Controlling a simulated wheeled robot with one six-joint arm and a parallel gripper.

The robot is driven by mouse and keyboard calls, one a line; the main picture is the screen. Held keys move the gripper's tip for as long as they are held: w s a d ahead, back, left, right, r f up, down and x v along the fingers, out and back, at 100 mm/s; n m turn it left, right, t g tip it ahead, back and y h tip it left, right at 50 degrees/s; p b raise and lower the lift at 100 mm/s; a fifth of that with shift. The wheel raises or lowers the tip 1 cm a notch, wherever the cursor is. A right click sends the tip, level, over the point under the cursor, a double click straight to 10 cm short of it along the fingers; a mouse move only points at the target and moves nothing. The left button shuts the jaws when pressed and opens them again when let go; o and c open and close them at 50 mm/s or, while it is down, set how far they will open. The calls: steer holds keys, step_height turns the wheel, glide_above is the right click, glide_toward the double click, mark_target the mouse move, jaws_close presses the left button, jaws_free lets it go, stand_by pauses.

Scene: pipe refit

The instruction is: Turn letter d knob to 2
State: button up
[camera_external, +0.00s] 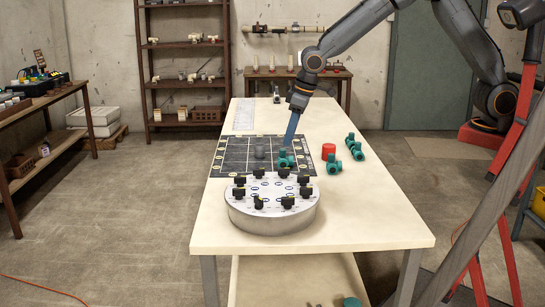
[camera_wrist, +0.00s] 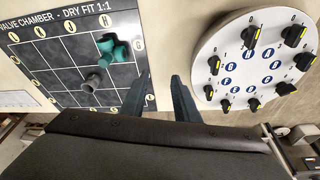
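The round white dial panel (camera_external: 262,213) with a metal rim stands on the table's near part. It also shows at the right of the wrist view (camera_wrist: 242,36). A ring of black knobs (camera_wrist: 250,35) with yellow pointer marks sits on it, around an inner ring of blue letter circles. The letters are small and tilted, so I cannot tell surely which knob is letter d. My gripper (camera_wrist: 161,85) is open and empty, its two dark fingers apart. In the external view my gripper (camera_external: 289,142) hangs over the black mat's right side, behind the panel and touching no knob.
The black dry-fit mat (camera_external: 230,148) lies behind the panel and holds a grey fitting (camera_external: 260,152) and a teal valve (camera_external: 285,160). A red cylinder (camera_external: 328,151) and further teal valves (camera_external: 355,147) stand to the right. The table (camera_external: 380,220) is clear at the front right.

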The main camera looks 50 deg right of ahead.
steer(key=s+a+n+p, duration=0.15)
steer(key=s+a, duration=0.25)
steer(key=a, duration=1.1)
steer(key=n+y, duration=0.1)
steer(key=y, duration=0.1)
glide_toward(239, 188)
steer(key=shift+p+x, duration=1.5)
steer(key=shift+x, duration=2.7)
jaws_close()
